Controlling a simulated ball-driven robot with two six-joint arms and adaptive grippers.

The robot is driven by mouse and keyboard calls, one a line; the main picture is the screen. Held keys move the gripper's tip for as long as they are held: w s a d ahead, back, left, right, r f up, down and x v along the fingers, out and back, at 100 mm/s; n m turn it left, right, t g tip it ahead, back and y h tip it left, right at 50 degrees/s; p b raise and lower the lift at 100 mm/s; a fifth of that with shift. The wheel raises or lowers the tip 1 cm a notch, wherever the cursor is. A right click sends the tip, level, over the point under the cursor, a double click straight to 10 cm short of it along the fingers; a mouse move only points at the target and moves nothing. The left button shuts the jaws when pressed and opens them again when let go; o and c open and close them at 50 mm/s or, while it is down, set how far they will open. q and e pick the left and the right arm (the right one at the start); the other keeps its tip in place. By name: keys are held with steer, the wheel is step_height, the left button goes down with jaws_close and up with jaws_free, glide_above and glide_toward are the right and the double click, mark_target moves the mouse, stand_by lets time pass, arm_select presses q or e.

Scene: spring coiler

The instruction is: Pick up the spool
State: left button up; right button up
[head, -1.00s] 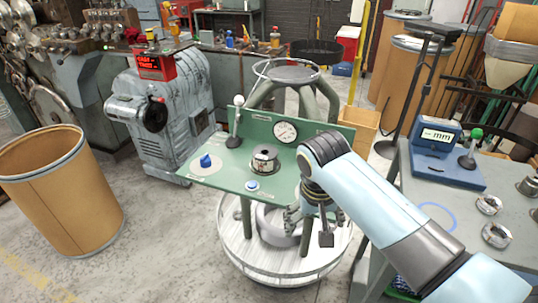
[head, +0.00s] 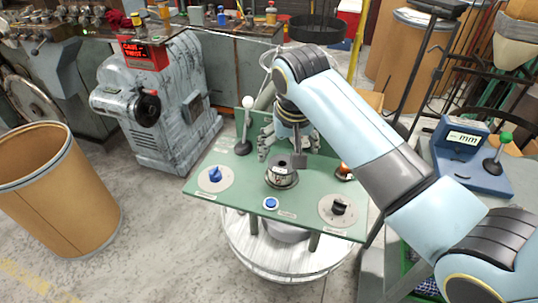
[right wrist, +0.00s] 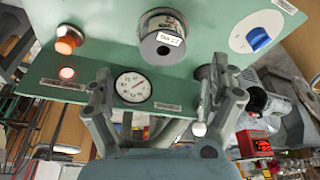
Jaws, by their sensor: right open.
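The spool (head: 282,176), a short dark grey cylinder with a white label and a hole in its top, sits upright on the green panel (head: 240,204). It also shows at the top of the right wrist view (right wrist: 162,36). My right gripper (head: 289,150) is open and empty, over the panel just behind the spool. In the right wrist view its fingers (right wrist: 160,85) are spread wide, with the spool beyond them and no visible contact. My left gripper is not in view.
The panel carries a blue knob (head: 215,175), a blue button (head: 270,203), a black knob (head: 339,207) and a lever (head: 246,130). The gauge (right wrist: 133,87) and an orange lamp (right wrist: 69,39) show in the right wrist view. A grey side table stands at right.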

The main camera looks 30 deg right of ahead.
mark_target(284, 168)
steer(key=shift+w+d+f, duration=0.1)
steer(key=shift+w+f, duration=0.6)
steer(key=shift+f, duration=0.2)
steer(key=x, duration=0.3)
steer(key=shift+s, duration=0.25)
steer(key=shift+w+d+f, duration=0.1)
steer(key=shift+w+f, duration=0.1)
steer(key=shift+f, duration=0.15)
steer(key=x, duration=0.4)
steer(key=shift+w+f, duration=0.1)
steer(key=shift+w, duration=0.1)
steer(key=shift+w+f, duration=0.1)
steer(key=shift+f, duration=0.2)
steer(key=shift+c, duration=1.4)
steer(key=c, duration=0.4)
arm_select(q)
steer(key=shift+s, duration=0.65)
arm_select(e)
steer(key=c, duration=0.6)
